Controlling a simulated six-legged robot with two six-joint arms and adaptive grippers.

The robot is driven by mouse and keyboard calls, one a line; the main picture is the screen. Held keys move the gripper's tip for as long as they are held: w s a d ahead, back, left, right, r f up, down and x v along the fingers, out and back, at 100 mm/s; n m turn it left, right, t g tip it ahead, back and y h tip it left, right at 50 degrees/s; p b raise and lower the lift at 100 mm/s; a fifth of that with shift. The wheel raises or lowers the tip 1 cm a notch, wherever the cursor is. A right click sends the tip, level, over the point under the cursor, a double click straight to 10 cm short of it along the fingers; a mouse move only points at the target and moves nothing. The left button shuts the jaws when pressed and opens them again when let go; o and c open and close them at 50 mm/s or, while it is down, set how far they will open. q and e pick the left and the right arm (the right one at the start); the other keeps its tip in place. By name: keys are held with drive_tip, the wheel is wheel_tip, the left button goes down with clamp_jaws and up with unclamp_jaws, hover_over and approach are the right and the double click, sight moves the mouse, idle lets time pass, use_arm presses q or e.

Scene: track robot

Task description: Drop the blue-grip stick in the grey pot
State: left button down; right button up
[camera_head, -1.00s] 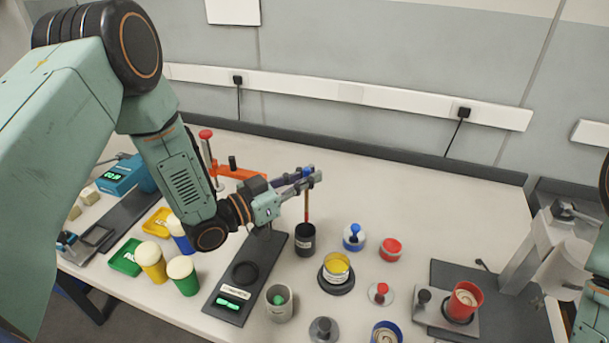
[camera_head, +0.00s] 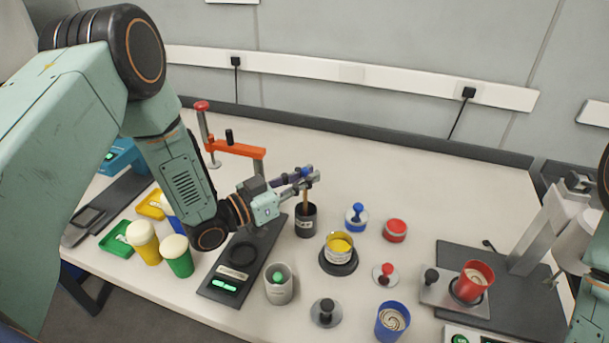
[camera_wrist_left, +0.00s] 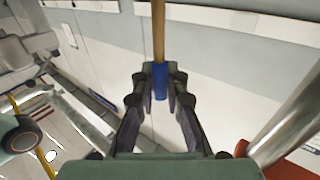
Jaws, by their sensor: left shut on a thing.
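My left gripper (camera_head: 308,178) is shut on the stick's blue grip (camera_head: 305,171), also between the fingers in the left wrist view (camera_wrist_left: 159,82). The wooden shaft (camera_head: 306,200) hangs down to the mouth of a dark pot (camera_head: 305,222). I cannot tell how far its lower end is inside. A grey pot (camera_head: 279,285) stands nearer the front, apart from the stick, with a green object (camera_head: 278,277) inside. My right gripper is out of view.
An orange clamp (camera_head: 236,148) stands behind my left wrist. A yellow-topped can (camera_head: 340,246), blue cup (camera_head: 391,322), red lid (camera_head: 395,230) and blue-knobbed tub (camera_head: 356,217) are to the right. A black scale (camera_head: 240,267) lies left of the grey pot.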

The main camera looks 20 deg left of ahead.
use_arm(q)
drive_tip(key=shift+w+d+f, duration=0.15)
drive_tip(key=shift+f, duration=0.1)
drive_tip(key=c, duration=1.4)
unclamp_jaws()
drive_tip(key=shift+r, duration=0.1)
drive_tip(key=shift+c, duration=0.2)
drive_tip(key=shift+o, duration=0.7)
drive_tip(key=shift+o, duration=0.2)
drive_tip(key=o, duration=0.5)
drive_tip(key=shift+c, duration=0.2)
drive_tip(key=shift+o, duration=0.5)
